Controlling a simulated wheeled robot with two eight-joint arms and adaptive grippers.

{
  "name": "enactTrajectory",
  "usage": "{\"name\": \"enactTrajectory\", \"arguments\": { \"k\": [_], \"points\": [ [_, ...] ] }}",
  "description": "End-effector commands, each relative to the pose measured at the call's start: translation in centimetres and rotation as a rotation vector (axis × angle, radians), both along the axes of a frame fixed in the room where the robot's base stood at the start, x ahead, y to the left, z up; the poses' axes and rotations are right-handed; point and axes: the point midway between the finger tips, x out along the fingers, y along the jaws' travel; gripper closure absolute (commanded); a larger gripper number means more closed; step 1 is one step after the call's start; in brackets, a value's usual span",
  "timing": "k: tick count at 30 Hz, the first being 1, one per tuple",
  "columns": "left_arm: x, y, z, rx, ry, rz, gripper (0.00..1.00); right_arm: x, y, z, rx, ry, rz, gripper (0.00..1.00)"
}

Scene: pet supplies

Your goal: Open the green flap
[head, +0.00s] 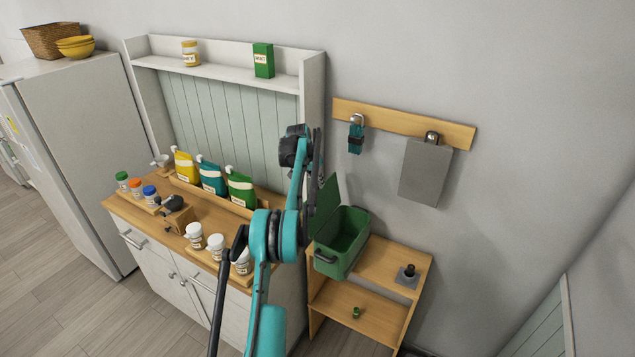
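The green flap (324,205) is the lid of a green bin (341,252). It stands raised along the bin's left side, and the inside of the bin shows. The bin sits on the top of a small wooden shelf unit (383,259). My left arm rises in front of the cabinet, and my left gripper (317,160) appears as dark and grey parts just above and left of the flap. Its fingers are small and partly hidden by the arm, so I cannot tell its opening or whether it touches the flap. My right gripper is out of view.
Pouches (212,178) and jars (216,245) stand on the cabinet top left of my arm. A wooden rail (400,123) on the wall holds a grey board (425,172) and a teal hanging item (356,138). A dark object (407,275) stands right of the bin.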

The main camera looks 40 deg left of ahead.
Motion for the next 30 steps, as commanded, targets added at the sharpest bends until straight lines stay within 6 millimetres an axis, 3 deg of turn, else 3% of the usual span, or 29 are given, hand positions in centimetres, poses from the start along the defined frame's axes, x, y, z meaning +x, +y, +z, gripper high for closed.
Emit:
{"name": "enactTrajectory", "arguments": {
  "k": [13, 24, 30],
  "points": [
    [-0.3, -0.1, 0.9, -0.001, -0.002, 0.002, 0.72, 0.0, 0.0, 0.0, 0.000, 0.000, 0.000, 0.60],
    [-3.2, -0.2, 7.8, -0.001, -0.001, 0.002, 0.72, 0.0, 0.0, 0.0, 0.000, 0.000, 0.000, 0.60],
    [-4.3, -0.4, 10.4, -0.002, 0.000, 0.001, 0.72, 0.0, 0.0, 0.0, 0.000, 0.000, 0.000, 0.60]
  ]
}}
